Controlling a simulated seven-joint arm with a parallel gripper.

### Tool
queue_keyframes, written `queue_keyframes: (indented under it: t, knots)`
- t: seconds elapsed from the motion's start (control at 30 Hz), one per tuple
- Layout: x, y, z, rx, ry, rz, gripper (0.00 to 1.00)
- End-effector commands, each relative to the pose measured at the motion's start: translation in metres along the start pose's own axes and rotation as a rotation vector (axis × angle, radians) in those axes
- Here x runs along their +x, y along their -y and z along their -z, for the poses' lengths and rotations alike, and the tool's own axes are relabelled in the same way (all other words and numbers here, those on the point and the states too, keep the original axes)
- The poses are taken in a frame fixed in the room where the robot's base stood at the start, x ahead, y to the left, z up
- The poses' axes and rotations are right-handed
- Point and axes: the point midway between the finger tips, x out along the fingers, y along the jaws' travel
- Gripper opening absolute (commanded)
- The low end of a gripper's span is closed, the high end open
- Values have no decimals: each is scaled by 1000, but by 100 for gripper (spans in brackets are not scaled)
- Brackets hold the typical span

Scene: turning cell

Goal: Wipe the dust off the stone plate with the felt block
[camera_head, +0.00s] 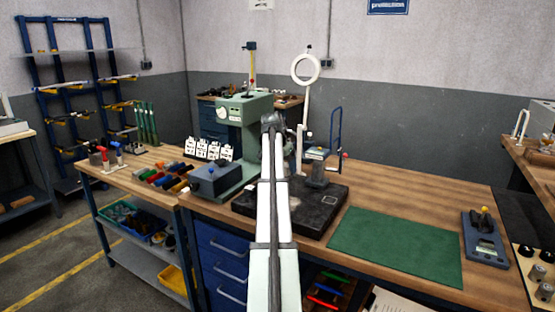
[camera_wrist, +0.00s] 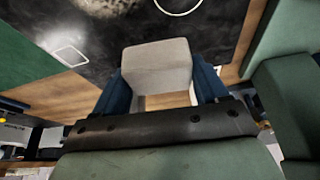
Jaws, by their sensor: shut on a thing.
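My gripper (camera_wrist: 158,82) shows in the wrist view with its two blue fingers shut on the pale grey felt block (camera_wrist: 157,60). The dark stone plate (camera_wrist: 215,35) lies beyond the block; I cannot tell whether they touch. A pale, speckled dust patch (camera_wrist: 105,6) lies on the plate at the top edge of the wrist view, apart from the block in the picture. In the head view the black stone plate (camera_head: 325,208) sits on the wooden bench. My arm crosses in front of it there and hides part of it, and the felt block cannot be made out.
A green mat (camera_head: 397,246) lies right of the plate, with a blue device (camera_head: 484,240) beyond it. A green machine (camera_head: 245,115) and a blue-grey box (camera_head: 213,182) stand at left. A stand (camera_head: 317,177) rises at the plate's back. Bare bench (camera_head: 400,190) lies behind the mat.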

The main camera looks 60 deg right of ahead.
Motion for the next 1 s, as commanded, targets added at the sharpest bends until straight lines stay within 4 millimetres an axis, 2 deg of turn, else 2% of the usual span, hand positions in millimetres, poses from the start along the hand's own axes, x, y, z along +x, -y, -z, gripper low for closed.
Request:
queue_keyframes:
  t: [0.03, 0.17, 0.37, 0.97, 1.0]
  knots:
    - [1, -13, -9, 1, 0, 0, 48]
    - [4, -23, -15, 0, 0, 0, 48]
    - [15, -22, -19, -1, 0, 1, 48]
    - [66, -22, -39, 0, 0, 0, 48]
    - [73, -22, -43, 0, 1, -1, 48]
